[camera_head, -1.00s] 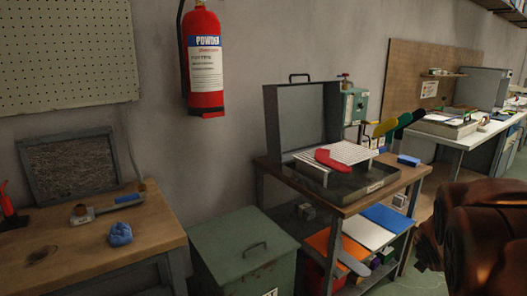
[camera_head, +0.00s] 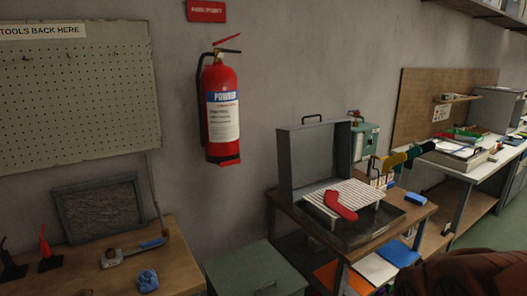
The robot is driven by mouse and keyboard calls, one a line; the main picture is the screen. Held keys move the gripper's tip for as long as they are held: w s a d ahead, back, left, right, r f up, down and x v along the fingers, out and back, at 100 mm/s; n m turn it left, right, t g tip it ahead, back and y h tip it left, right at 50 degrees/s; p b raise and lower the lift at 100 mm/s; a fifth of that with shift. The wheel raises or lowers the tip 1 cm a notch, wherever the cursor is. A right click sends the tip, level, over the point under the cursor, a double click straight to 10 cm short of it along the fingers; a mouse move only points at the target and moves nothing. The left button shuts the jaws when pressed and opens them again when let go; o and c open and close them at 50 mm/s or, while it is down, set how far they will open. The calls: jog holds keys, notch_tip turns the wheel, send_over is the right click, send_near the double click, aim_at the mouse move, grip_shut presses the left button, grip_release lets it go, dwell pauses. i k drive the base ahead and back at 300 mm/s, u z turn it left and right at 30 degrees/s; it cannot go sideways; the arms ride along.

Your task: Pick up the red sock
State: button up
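The red sock (camera_head: 341,205) lies on a white slatted rack (camera_head: 356,191) over a dark open metal case (camera_head: 374,229). The case stands on a wooden-topped cart (camera_head: 417,212) right of the middle, with its grey lid (camera_head: 315,155) raised behind the sock. The sock is bent and lies flat, with nothing on top of it. My gripper is not in view.
A green metal box (camera_head: 252,270) stands left of the cart. A fire extinguisher (camera_head: 221,110) hangs on the wall. A brown leather seat (camera_head: 470,274) fills the lower right corner.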

aim_at(331, 197)
jog(key=z, duration=0.25)
jog(key=k, duration=0.35)
jog(key=u, duration=0.9)
jog(key=i, duration=1.3)
jog(key=z, duration=0.65)
